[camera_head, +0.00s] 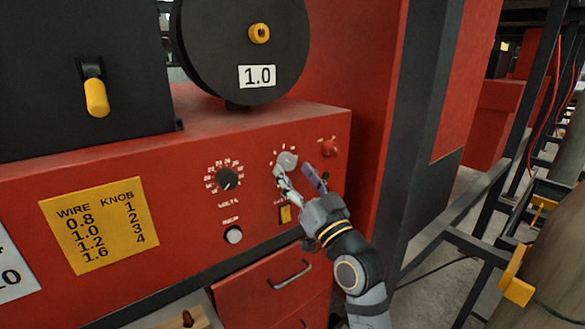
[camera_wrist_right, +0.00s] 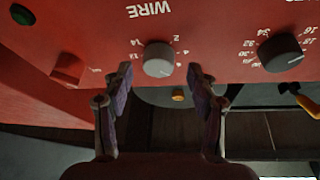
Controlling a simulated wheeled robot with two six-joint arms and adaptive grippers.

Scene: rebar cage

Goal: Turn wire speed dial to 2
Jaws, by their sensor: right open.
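The wire speed dial is a light grey round knob (camera_head: 287,160) on the sloping red panel, with small numbers around it. In the right wrist view the same dial (camera_wrist_right: 158,60) appears upside down beneath the word WIRE; its exact pointer position is too small to read. My right gripper (camera_head: 299,176) is open just in front of the dial. In the right wrist view its two fingers (camera_wrist_right: 160,78) stand on either side of the dial with gaps, apart from it. My left gripper is not in view.
A black volts knob (camera_head: 228,178) is left of the dial and a red knob (camera_head: 330,148) right. A yellow switch (camera_head: 285,214) sits below. A yellow chart (camera_head: 100,225) pairs wire 1.0 with knob 2. The black spool (camera_head: 220,45) above reads 1.0.

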